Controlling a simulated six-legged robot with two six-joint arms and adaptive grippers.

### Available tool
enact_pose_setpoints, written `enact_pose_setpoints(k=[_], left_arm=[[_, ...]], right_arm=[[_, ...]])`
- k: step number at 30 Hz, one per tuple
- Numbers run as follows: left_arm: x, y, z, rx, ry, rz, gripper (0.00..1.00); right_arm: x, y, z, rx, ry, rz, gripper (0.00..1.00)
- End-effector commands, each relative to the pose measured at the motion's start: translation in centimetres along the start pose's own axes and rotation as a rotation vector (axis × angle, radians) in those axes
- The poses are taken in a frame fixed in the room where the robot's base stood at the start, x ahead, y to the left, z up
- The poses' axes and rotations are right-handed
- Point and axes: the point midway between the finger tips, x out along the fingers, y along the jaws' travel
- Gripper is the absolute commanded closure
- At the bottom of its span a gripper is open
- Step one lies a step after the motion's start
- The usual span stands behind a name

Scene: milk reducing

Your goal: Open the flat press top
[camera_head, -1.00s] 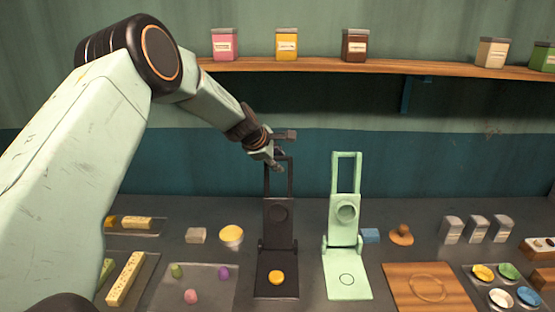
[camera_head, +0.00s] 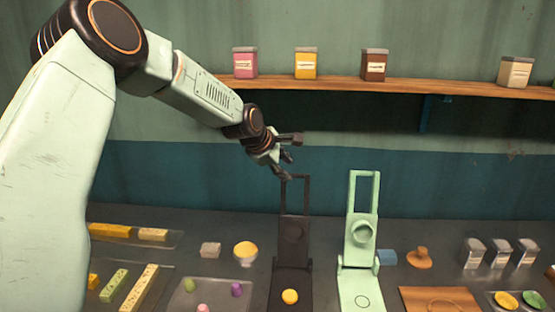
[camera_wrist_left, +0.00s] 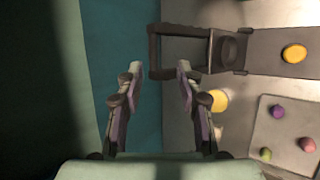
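A dark press (camera_head: 292,255) stands in the middle of the counter with its top (camera_head: 293,225) raised upright and its handle frame pointing up. A yellow disc (camera_head: 290,297) lies on its base. A pale green press (camera_head: 361,285) stands to its right, its top (camera_head: 361,205) also upright and its base empty. My left gripper (camera_head: 287,166) is open and empty, just above the dark press's handle. In the left wrist view the gripper's fingers (camera_wrist_left: 162,70) are spread apart, with the dark handle (camera_wrist_left: 180,45) beyond their tips. My right gripper is not in view.
A shelf (camera_head: 420,87) with several jars runs along the back wall above the gripper. A yellow-topped bowl (camera_head: 246,253) and a tray (camera_head: 185,303) with small coloured lumps lie left of the presses. A wooden board (camera_head: 415,298) lies to the right.

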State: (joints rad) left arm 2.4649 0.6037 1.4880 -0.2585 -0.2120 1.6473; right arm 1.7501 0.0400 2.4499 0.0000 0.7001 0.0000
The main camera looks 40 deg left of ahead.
Motion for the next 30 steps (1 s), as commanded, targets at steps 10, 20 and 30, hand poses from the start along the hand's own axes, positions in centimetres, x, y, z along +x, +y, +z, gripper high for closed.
enact_pose_setpoints(k=[10, 20, 30], left_arm=[[-3.1, 0.1, 0.0, 0.000, -0.003, 0.001, 0.64], [-4.4, 0.1, 0.0, -0.001, -0.001, 0.002, 0.64], [-4.4, 0.1, 0.0, 0.000, 0.000, 0.002, 0.64]], right_arm=[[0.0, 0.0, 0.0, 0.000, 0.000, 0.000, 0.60], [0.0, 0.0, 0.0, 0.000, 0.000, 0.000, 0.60], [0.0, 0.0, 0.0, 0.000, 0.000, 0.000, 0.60]])
